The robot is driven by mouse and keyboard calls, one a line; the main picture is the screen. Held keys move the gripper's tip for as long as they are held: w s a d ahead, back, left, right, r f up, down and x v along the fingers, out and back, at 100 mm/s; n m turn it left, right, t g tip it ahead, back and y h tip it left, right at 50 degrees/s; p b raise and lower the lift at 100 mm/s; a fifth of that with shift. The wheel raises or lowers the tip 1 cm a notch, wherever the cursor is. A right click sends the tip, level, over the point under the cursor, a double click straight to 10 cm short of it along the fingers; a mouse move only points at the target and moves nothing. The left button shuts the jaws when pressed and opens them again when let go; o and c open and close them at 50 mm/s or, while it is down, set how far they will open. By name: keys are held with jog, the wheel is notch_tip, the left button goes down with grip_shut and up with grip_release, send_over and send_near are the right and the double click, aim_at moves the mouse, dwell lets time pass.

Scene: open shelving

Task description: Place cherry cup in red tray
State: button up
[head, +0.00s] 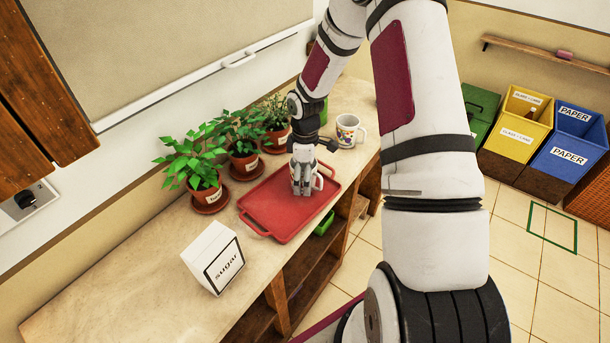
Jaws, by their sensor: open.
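The red tray (262,222) lies on the wooden counter, its handle towards the lower left. My gripper (303,188) points down over the right half of the tray, with its jaws open. A white cup (319,181) shows partly behind the gripper at the tray, with a curved, handle-like edge to the right. The gripper hides most of it, so I cannot tell its print or whether the fingers touch it. A white mug with a multicoloured print (347,130) stands on the counter beyond the tray, its handle to the right.
Several potted plants (243,143) stand along the wall, left of and behind the tray. A white sugar box (215,258) stands near the front left. The counter's front edge runs close along the tray's right side. Recycling bins (520,118) stand on the floor at right.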

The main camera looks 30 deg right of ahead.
jog(key=s+a+r+m+t+h, duration=0.1)
jog(key=s+a+r, duration=0.1)
jog(key=r, duration=0.9)
jog(key=s+a+r+m+h, duration=0.1)
jog(key=s+a+r, duration=0.1)
jog(key=r, duration=1)
jog(key=s+a+r+m+t, duration=0.1)
jog(key=s+a+r+m, duration=0.1)
jog(key=s, duration=0.4)
jog(key=s+a+r+m+t+y, duration=0.1)
jog(key=s+a+r+m+t, duration=0.1)
jog(key=s+r, duration=0.4)
jog(key=s+a+r+m+t, duration=0.2)
jog(key=s+a+r+m, duration=0.2)
jog(key=s+a+r, duration=0.1)
jog(key=s+a, duration=0.1)
jog(key=s, duration=0.1)
jog(key=shift+s+y+b, duration=0.3)
jog(key=shift+y, duration=0.1)
